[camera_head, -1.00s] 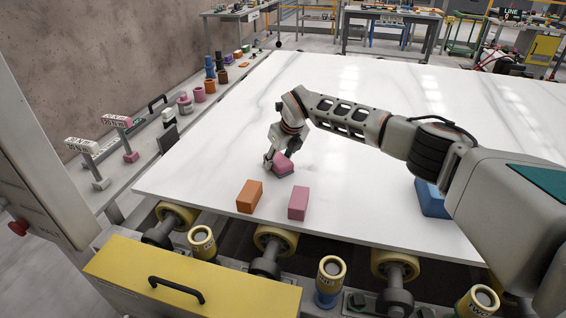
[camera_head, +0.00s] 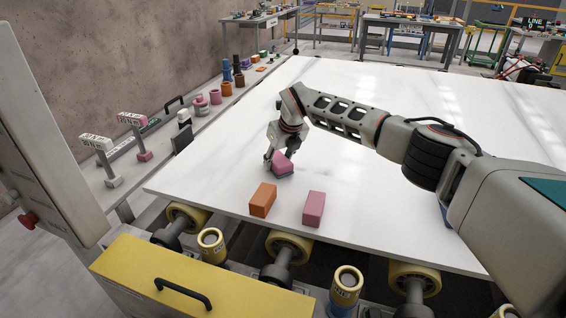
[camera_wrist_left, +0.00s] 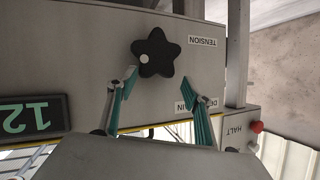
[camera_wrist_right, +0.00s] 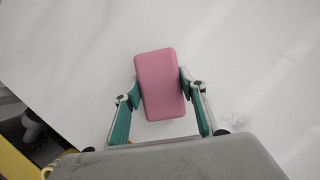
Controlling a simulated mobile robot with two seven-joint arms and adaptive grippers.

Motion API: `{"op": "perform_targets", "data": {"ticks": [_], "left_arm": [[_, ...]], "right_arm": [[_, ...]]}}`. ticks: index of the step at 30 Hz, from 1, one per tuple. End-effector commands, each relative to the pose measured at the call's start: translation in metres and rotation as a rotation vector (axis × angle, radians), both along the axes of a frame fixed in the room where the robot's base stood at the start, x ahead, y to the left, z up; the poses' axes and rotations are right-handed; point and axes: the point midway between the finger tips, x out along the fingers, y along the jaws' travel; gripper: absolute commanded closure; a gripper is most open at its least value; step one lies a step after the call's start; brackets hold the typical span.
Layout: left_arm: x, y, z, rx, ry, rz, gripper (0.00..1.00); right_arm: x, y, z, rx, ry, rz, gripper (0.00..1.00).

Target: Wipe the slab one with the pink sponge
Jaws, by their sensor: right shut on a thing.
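The slab (camera_head: 400,105) is a large white, faintly veined sheet lying flat on rollers. My right gripper (camera_head: 274,160) reaches over its near left part and is shut on a pink sponge (camera_head: 283,168). In the right wrist view the sponge (camera_wrist_right: 160,85) sits between the two fingertips (camera_wrist_right: 160,88), low over or on the slab; I cannot tell whether it touches. A second pink block (camera_head: 314,208) and an orange block (camera_head: 263,200) stand near the slab's front edge. My left gripper (camera_wrist_left: 158,80) shows only in its wrist view, open and empty before a grey panel.
The panel carries a black star knob (camera_wrist_left: 157,52). A side ledge left of the slab holds two stamp-like tools (camera_head: 132,120) and several small coloured pieces. A yellow drawer front (camera_head: 200,280) and rollers line the front. A blue item is mostly hidden behind my right arm.

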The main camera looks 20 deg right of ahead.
Motion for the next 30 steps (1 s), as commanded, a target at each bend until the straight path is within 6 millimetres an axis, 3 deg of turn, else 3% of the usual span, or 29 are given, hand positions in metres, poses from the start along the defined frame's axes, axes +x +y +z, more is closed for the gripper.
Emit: {"op": "perform_targets", "data": {"ticks": [1, 3, 10, 21, 30], "left_arm": [[-0.005, 0.009, -0.019, 0.032, 0.029, 0.006, 0.6], [-0.006, 0.01, -0.025, 0.034, 0.035, 0.006, 0.6], [-0.008, 0.01, -0.031, 0.034, 0.041, 0.006, 0.6], [-0.015, 0.009, -0.05, 0.028, 0.066, 0.006, 0.6], [-0.008, 0.007, -0.03, 0.021, 0.039, 0.005, 0.6]], "right_arm": [[0.002, 0.003, -0.008, 0.0, 0.005, 0.0, 0.76], [0.004, 0.007, -0.008, 0.0, 0.006, -0.001, 0.76], [0.009, 0.013, -0.006, 0.0, 0.005, -0.001, 0.76], [0.02, 0.005, -0.007, -0.001, 0.006, -0.002, 0.76], [0.017, -0.004, 0.003, -0.002, -0.001, -0.003, 0.76]]}}
